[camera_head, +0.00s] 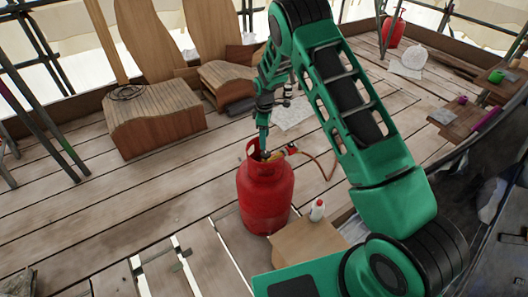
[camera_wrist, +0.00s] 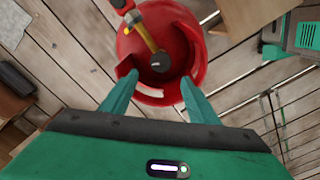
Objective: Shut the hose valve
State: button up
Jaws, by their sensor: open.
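A red gas cylinder (camera_head: 265,200) stands upright on the plank floor, with a raised red collar around its top. A brass valve (camera_head: 275,155) sticks out from the top, with a small red part (camera_head: 291,148) at its outer end and an orange hose (camera_head: 330,168) running from it. In the wrist view the brass valve (camera_wrist: 149,38) runs up from the dark fitting, and the red part (camera_wrist: 132,15) is near the upper edge. My gripper (camera_wrist: 159,77) is open and empty above the near side of the collar. In the head view my gripper (camera_head: 264,147) partly hides the collar.
A wooden box with a white bottle (camera_head: 317,210) stands right of the cylinder. A planked wooden block (camera_head: 155,118) is at the back left. A paper sheet (camera_head: 293,113) lies behind the cylinder. The planks at left are mostly clear, with gaps near the front.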

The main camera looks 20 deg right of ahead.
aim_at(264, 153)
notch_tip(264, 153, down, 8)
jog(key=shift+f, duration=0.1)
jog(key=shift+c, duration=0.6)
jog(key=c, duration=0.9)
